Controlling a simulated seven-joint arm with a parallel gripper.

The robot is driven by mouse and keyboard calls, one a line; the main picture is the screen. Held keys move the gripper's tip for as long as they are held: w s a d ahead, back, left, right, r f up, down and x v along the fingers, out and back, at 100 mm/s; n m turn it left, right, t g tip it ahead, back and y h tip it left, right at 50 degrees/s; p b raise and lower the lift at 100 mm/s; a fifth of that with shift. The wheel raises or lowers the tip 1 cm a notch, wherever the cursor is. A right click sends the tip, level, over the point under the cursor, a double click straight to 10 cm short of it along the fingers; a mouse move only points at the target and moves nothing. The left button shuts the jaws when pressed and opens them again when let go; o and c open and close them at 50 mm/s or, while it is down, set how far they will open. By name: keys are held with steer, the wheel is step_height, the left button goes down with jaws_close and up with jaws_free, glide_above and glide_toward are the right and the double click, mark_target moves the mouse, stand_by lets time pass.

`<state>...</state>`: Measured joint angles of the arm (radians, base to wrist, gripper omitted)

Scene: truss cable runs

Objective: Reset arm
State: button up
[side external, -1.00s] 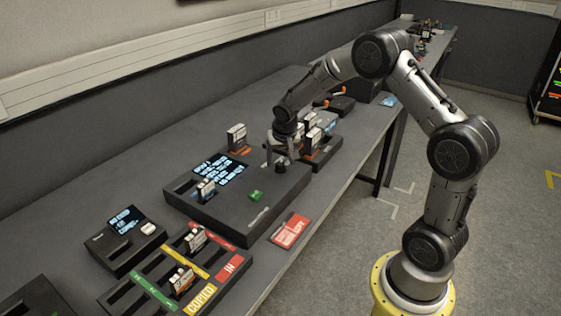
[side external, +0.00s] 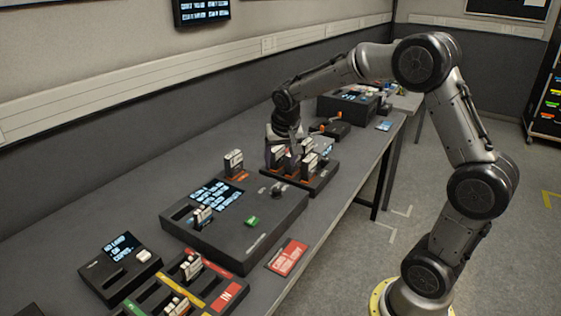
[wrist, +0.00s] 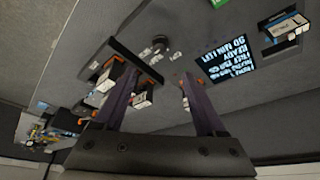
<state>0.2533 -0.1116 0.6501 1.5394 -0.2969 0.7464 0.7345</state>
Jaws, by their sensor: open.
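My gripper (side external: 282,158) points down by the small rack (side external: 318,182) of upright cartridges beyond the large black console (side external: 240,235). In the wrist view my gripper (wrist: 160,77) has its two dark fingers spread apart, with nothing held between them. Cartridges show close beside the left finger, and one pale cartridge (wrist: 143,95) appears between the fingers. I cannot tell whether a finger touches any of them. The console has a lit screen (side external: 213,193), a knob (side external: 278,189) and a green button (side external: 252,221).
A lone cartridge (side external: 234,164) stands behind the console. A red card (side external: 287,257) lies at the table's front edge. A small device with a screen (side external: 120,268) and a tray with coloured strips (side external: 186,285) are at the near end. Black boxes (side external: 350,104) stand farther back.

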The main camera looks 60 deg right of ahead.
steer(key=s+a+r+n+t, duration=0.1)
steer(key=s+a+r+t, duration=0.1)
steer(key=s+a+r, duration=0.3)
steer(key=s+a+r+n+t, duration=0.1)
steer(key=s+a+r, duration=0.15)
steer(key=r, duration=0.45)
steer(key=s+a+f+n+y, duration=0.1)
steer(key=s+a+f+n, duration=0.1)
steer(key=s, duration=0.6)
steer(key=s+a+f+n+y, duration=0.2)
steer(key=s+a+n, duration=0.3)
steer(key=s, duration=0.4)
steer(key=shift+s+a+f, duration=0.25)
steer(key=shift+a+f, duration=0.1)
steer(key=shift+f, duration=0.45)
